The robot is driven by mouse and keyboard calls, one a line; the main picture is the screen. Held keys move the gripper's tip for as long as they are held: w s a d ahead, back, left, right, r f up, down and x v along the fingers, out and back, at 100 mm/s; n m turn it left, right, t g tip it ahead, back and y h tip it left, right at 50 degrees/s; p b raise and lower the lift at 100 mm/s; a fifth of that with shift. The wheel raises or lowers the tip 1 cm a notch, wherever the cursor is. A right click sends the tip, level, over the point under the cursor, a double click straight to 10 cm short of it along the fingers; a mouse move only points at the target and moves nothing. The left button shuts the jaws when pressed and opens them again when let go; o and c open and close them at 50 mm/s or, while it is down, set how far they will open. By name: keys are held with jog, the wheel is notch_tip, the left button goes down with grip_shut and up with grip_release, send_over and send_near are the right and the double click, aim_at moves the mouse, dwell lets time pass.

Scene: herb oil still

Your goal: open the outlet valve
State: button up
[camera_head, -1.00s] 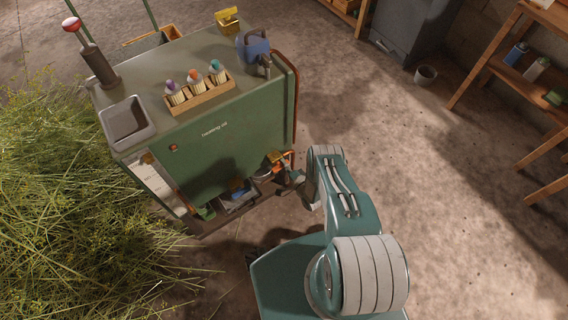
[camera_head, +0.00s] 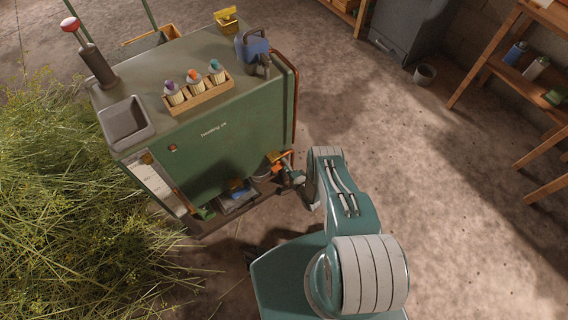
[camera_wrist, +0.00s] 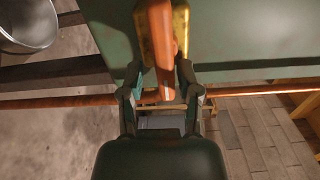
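A copper-orange bar with a yellow, brass-like part (camera_wrist: 163,40) hangs down in front of the green cabinet in the wrist view; it looks like the outlet valve and its lever. My gripper (camera_wrist: 163,97) has its fingers apart, one on each side of the lower end of the bar. I cannot tell whether either finger touches it. In the head view my gripper (camera_head: 290,178) is at the cabinet's lower right corner, beside the orange and yellow valve part (camera_head: 274,157). The valve is small and partly hidden there.
The green cabinet (camera_head: 225,140) carries a bottle rack (camera_head: 200,96), a grey basin (camera_head: 126,122) and a blue jug (camera_head: 252,45). A copper pipe (camera_wrist: 60,102) crosses the wrist view. A metal bucket (camera_wrist: 30,22) stands at left.

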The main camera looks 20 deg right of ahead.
jog(key=shift+r, duration=0.1)
jog(key=v, duration=0.7)
jog(key=shift+s, duration=0.2)
dwell(0.5)
